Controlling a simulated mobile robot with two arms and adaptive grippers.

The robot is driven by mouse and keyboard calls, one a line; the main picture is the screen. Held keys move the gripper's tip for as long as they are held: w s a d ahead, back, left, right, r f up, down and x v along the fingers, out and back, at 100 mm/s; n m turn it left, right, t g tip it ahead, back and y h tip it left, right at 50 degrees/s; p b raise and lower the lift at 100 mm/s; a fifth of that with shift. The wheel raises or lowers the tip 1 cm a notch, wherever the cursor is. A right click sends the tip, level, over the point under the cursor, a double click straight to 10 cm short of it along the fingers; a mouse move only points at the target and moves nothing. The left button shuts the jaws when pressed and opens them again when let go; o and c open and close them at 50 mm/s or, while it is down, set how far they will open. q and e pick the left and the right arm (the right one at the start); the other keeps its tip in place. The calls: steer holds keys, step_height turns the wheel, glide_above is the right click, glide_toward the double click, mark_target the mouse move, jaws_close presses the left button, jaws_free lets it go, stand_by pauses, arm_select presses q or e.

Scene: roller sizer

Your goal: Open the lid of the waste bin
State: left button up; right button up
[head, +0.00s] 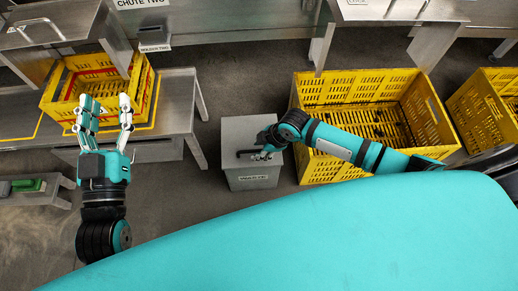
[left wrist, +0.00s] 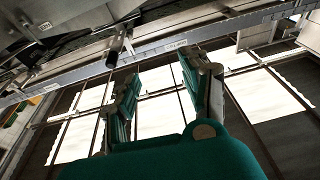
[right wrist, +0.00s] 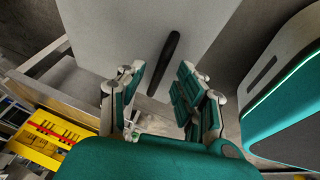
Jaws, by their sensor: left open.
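The waste bin (head: 252,179) is a grey box with a label on its front, standing on the floor at the middle of the head view. Its flat grey lid (head: 240,131) is down and carries a dark bar handle (head: 246,154). In the right wrist view the handle (right wrist: 171,50) lies just beyond and between the fingertips. My right gripper (right wrist: 163,82) is open over the lid; I cannot tell whether it touches the handle. My left gripper (head: 105,100) is open and empty, away from the bin, in front of a yellow crate at left.
A large yellow crate (head: 315,168) stands close on the bin's right, with another (head: 482,108) farther right. A yellow crate (head: 139,110) sits on the metal table (head: 180,100) at left. Metal chutes (head: 70,20) line the back. Floor shows between table and bin.

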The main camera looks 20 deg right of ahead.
steer(key=shift+w+a+f, duration=0.1)
steer(key=shift+f, duration=0.1)
jaws_close()
stand_by(0.5)
